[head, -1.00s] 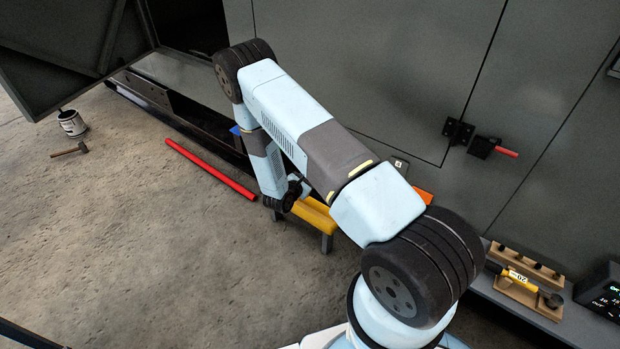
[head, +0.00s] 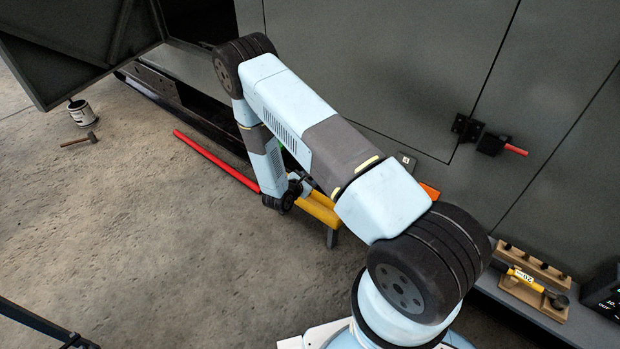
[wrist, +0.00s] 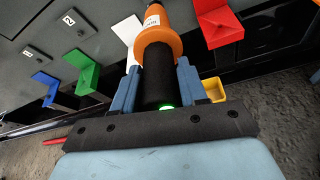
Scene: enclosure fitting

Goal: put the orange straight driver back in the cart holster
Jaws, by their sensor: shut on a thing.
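My gripper (wrist: 158,80) is shut on the orange straight driver (wrist: 159,43) in the wrist view. The driver has an orange collar with a white label and a black body, which sits between my two blue fingers. A green light glows at the near end of the black body. The driver's far end runs out of the top of the picture. I cannot make out the cart holster for certain in either view.
Blue (wrist: 45,88), green (wrist: 86,72), white (wrist: 128,32) and red (wrist: 218,22) brackets line the grey enclosure. In the head view a yellow-and-black tool (head: 522,276) lies in a wooden stand on a shelf at right. A red bar (head: 213,160) lies on open floor.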

